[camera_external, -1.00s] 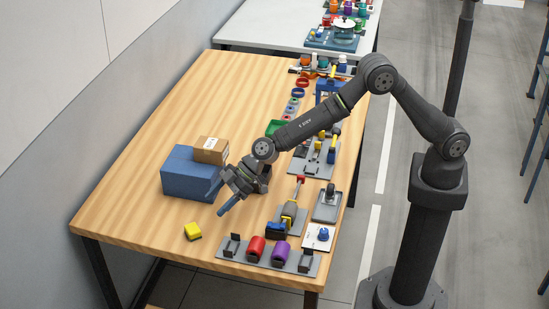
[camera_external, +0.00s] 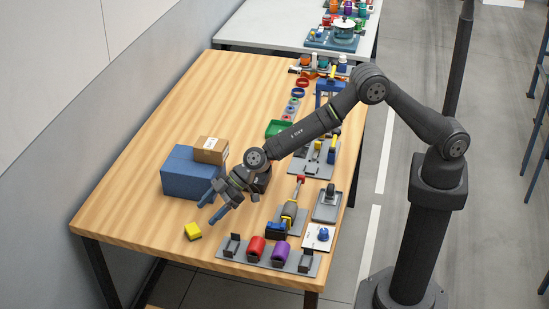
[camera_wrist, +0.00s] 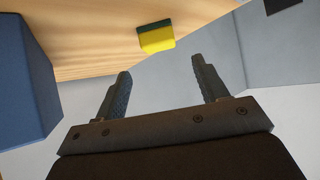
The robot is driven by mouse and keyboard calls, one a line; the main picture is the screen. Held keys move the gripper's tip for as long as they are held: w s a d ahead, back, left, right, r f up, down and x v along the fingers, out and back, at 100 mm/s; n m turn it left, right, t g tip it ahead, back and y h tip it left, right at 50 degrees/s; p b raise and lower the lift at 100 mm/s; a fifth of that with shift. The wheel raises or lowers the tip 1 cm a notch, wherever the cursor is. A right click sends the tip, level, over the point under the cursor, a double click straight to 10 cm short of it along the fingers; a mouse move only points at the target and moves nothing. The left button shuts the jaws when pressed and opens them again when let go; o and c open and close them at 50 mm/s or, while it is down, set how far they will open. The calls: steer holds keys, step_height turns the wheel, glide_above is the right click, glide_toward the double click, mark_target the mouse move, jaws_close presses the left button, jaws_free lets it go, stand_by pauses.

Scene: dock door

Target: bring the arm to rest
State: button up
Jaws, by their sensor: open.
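My gripper (camera_external: 213,209) is over the front part of the wooden table (camera_external: 160,130), just right of the blue box. It is open, with nothing between its fingers. In the wrist view the two fingers (camera_wrist: 160,88) stand apart. A yellow block with a dark green layer (camera_wrist: 156,38) shows beyond them. The yellow block (camera_external: 193,231) lies alone on the table, in front of the gripper and apart from it.
A grey rack (camera_external: 267,257) with red and purple cylinders lies at the front edge. Several tools and holders line the table's right side. The table's left rear is clear.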

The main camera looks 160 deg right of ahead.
mark_target(192, 228)
steer(key=x, duration=0.8)
steer(key=shift+w+d+f, duration=0.1)
steer(key=shift+f, duration=0.15)
steer(key=shift+r, duration=0.15)
steer(key=shift+r, duration=0.1)
